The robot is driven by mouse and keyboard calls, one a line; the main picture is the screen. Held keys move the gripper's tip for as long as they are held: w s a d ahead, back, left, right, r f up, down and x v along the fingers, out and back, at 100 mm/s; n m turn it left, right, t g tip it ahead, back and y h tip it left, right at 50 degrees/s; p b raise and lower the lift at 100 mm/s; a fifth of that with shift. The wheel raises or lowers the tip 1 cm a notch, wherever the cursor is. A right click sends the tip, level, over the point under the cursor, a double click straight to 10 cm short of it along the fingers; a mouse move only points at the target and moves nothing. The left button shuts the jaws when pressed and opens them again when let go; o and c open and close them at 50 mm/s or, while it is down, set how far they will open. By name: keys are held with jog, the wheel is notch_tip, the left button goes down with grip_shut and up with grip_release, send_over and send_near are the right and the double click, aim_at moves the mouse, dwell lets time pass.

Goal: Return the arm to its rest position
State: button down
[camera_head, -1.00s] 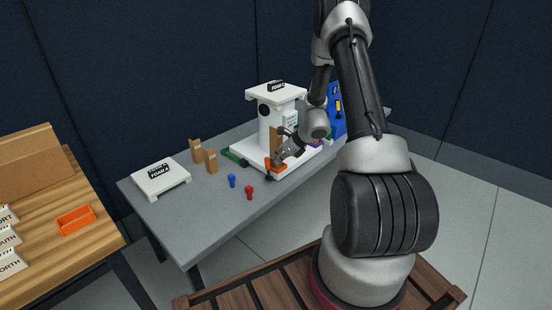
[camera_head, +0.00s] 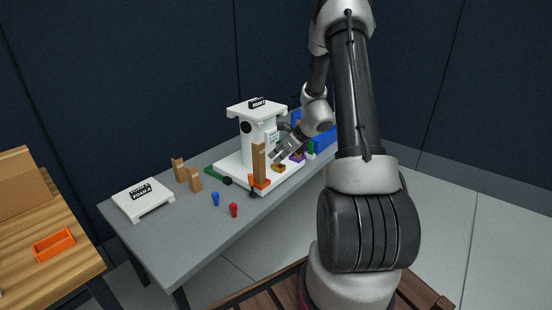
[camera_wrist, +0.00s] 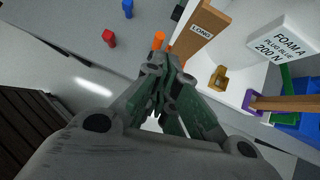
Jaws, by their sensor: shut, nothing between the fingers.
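My gripper (camera_head: 279,154) hangs over the front right of the white tank stand (camera_head: 258,133) on the grey table. In the wrist view my gripper (camera_wrist: 172,62) points at the scene with its fingers together and nothing between them. A brown block labelled LONG (camera_wrist: 201,30) stands upright just beyond the fingertips, near an orange piece (camera_wrist: 158,41). In the head view the brown block (camera_head: 258,163) stands left of my gripper, apart from it. I cannot tell in the wrist view whether the fingers touch the block.
A yellow piece (camera_head: 278,168) and a purple piece (camera_head: 298,157) lie near my gripper. Blue (camera_head: 215,199) and red (camera_head: 234,210) pegs stand at the table's front. Brown blocks (camera_head: 194,180) and a white stand (camera_head: 143,197) are at left. A wooden table (camera_head: 40,290) holds an orange tray (camera_head: 54,245).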

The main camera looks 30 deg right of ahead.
dwell(0.3)
jog(key=s+a+r+n+g+y, duration=0.1)
jog(key=s+a+n+g, duration=0.1)
jog(key=s+n, duration=0.4)
jog(key=s+a+r+n+g, duration=0.2)
jog(key=s+n, duration=0.4)
jog(key=s+a+r+n+h, duration=0.2)
jog(key=s+a+r+n, duration=0.1)
jog(key=s+r+n, duration=0.6)
jog(key=s+a+r+n+t+h, duration=0.1)
jog(key=s+a+r+n+h, duration=0.1)
jog(key=s+r+n, duration=0.6)
jog(key=shift+s+a+r+n+t+h, duration=0.35)
jog(key=shift+s+r+h, duration=0.35)
jog(key=shift+s+r, duration=2.1)
jog(key=shift+w+r, duration=0.65)
